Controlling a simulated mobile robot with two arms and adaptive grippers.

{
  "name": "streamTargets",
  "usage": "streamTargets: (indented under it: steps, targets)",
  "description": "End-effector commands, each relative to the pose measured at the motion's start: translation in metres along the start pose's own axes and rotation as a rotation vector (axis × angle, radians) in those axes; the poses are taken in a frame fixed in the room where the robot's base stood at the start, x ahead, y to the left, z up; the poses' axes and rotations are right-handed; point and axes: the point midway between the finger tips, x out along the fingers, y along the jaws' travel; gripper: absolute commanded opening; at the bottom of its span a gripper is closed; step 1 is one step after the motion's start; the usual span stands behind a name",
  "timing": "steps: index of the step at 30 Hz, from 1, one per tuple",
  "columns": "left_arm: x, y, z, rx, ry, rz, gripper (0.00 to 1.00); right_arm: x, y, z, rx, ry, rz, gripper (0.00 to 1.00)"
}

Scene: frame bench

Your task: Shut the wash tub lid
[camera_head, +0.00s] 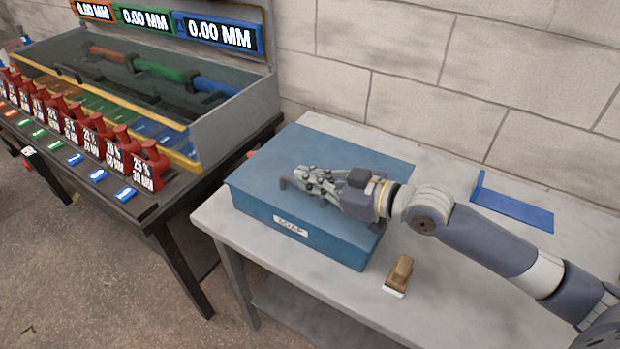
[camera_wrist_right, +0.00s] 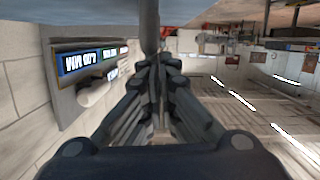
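The wash tub (camera_head: 330,245) is a blue box on the pale table, with a white label on its front face. Its blue lid (camera_head: 300,148) lies flat over the top, and I make out no gap between lid and tub. My right gripper (camera_head: 290,183) is over the lid, pointing left. I cannot tell whether it touches the lid. In the right wrist view its fingers (camera_wrist_right: 155,62) come together in the middle with nothing clear between them. My left gripper is not in view.
A brown-handled brush (camera_head: 400,274) lies in front of the tub on the pale table (camera_head: 460,290). A blue bracket (camera_head: 512,205) lies behind my right arm. A dark bench (camera_head: 160,208) with red weights and a grey frame stands at left. A block wall is behind.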

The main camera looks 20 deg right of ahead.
Motion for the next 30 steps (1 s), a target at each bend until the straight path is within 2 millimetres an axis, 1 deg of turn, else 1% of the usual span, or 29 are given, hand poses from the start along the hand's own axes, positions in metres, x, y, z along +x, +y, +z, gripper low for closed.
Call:
streamTargets:
  steps: [1,4,8,11,19,20,21,25,30]
  targets:
    - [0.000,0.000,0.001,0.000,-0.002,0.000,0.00,0.000,-0.001,0.003,0.003,-0.007,-0.002,0.00]
    - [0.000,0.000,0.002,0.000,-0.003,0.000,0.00,0.000,-0.001,0.003,0.003,-0.008,-0.002,0.00]
    - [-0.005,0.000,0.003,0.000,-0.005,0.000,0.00,0.000,0.000,-0.001,0.003,-0.009,-0.002,0.00]
    - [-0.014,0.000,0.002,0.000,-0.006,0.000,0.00,-0.002,0.001,-0.010,0.003,-0.007,-0.001,0.00]
    - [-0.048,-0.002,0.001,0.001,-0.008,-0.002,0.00,-0.005,0.005,-0.046,0.001,-0.002,0.005,0.00]
    - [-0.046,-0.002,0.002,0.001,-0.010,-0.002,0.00,-0.007,0.005,-0.043,0.001,-0.004,0.006,0.00]
    - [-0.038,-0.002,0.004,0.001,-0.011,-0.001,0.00,-0.014,0.004,-0.035,0.000,-0.007,0.006,0.00]
    - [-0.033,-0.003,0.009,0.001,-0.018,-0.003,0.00,-0.034,0.003,-0.035,-0.002,-0.007,0.005,0.00]
    - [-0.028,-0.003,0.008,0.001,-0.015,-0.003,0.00,-0.057,0.002,-0.036,-0.001,-0.007,0.003,0.00]
